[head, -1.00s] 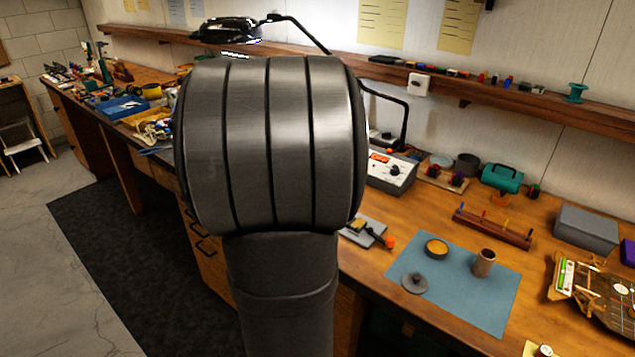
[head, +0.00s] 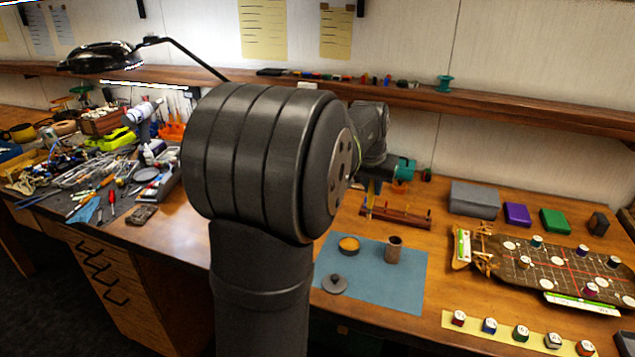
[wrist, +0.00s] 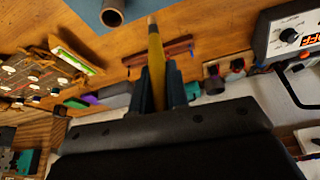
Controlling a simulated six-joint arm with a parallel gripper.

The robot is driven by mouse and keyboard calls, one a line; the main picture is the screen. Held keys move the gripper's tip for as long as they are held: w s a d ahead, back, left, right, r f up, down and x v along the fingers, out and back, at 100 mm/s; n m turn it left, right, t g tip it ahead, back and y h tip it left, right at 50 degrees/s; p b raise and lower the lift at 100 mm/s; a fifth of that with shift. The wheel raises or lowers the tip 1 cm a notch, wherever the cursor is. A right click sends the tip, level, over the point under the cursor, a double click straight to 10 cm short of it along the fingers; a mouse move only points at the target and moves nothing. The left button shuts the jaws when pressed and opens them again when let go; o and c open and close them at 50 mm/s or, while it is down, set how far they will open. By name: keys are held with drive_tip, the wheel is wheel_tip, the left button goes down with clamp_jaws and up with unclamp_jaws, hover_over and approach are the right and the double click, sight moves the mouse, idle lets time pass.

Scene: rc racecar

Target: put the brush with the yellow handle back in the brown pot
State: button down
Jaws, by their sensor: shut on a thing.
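The brown pot (head: 393,251) stands upright on the blue mat (head: 410,290), its open top facing up. The pot also shows at the top of the wrist view (wrist: 112,12), left of the brush. My gripper (wrist: 160,85) is shut on the brush with the yellow handle (wrist: 156,68). The brush sticks out beyond the fingers and is apart from the pot in that picture.
A yellow-filled dish (head: 349,245) and a grey lid (head: 335,284) lie on the mat near the pot. A wooden rack with coloured pegs (head: 398,216) stands behind it. A game board (head: 560,275) lies to the right. Bare bench surrounds the mat's right side.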

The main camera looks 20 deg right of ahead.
drive_tip(key=s+d+f+m, duration=0.1)
drive_tip(key=s+d+f, duration=0.3)
drive_tip(key=s+d, duration=0.1)
drive_tip(key=shift+d+f+m, duration=0.15)
drive_tip(key=shift+d+m, duration=0.15)
drive_tip(key=shift+d, duration=0.05)
idle(0.3)
drive_tip(key=shift+f, duration=0.3)
idle(1.4)
hover_over(393, 250)
drive_tip(key=w+d, duration=0.2)
wheel_tip(393, 250, down, 6)
drive_tip(key=shift+s, duration=0.15)
idle(1.3)
drive_tip(key=shift+a+f, duration=0.1)
drive_tip(key=shift+f, duration=0.05)
drive_tip(key=c, duration=0.9)
unclamp_jaws()
